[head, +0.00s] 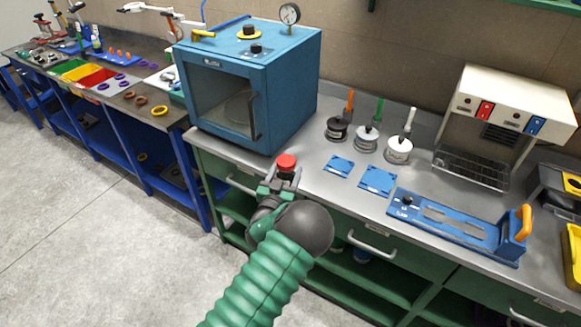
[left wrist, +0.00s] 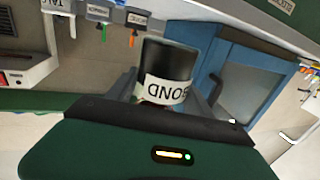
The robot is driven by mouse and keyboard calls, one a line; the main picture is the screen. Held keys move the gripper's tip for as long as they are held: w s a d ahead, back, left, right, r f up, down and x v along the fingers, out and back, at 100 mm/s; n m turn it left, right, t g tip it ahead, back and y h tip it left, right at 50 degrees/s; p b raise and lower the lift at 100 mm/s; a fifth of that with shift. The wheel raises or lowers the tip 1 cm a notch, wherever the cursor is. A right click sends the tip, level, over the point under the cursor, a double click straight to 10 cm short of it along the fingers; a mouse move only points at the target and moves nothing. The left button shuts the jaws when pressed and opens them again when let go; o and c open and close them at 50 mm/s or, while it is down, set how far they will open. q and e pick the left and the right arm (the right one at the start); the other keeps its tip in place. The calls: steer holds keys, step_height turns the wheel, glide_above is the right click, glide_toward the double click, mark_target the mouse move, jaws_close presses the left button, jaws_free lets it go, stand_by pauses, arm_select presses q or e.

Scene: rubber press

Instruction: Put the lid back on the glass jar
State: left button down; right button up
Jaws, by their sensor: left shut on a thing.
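My left gripper (head: 281,181) is in front of the bench edge, below the blue cabinet. It is shut on a small container with a red top (head: 286,162). In the left wrist view the held thing is a black cylinder (left wrist: 169,60) with a white label reading "BOND", upside down in the picture. Three pots stand on the bench: a black one (head: 337,129) with an orange handle, a grey one (head: 366,138) with a green handle and a white one (head: 398,150) with a white handle. I cannot tell which is the glass jar, and no loose lid is clear.
The blue cabinet (head: 225,98) with a glass door stands behind my gripper. Blue plates (head: 377,181) lie before the pots. A blue fixture (head: 450,225) with an orange handle and a white machine (head: 515,105) stand to the right. The steel bench top has clear room near the plates.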

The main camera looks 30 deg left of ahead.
arm_select(q)
steer(key=s+d+f+m+h, duration=0.2)
steer(key=s+d+h, duration=0.1)
steer(key=s+d, duration=1)
steer(key=s, duration=0.3)
steer(key=shift+s+f, duration=0.35)
steer(key=shift+a, duration=0.1)
steer(key=w+d+f+m+g+h, duration=0.1)
steer(key=d+f+m+g+h, duration=0.3)
steer(key=d+m+h, duration=0.4)
steer(key=shift+w+d+f+h, duration=0.3)
steer(key=shift+d+h, duration=0.4)
steer(key=shift+h, duration=1.2)
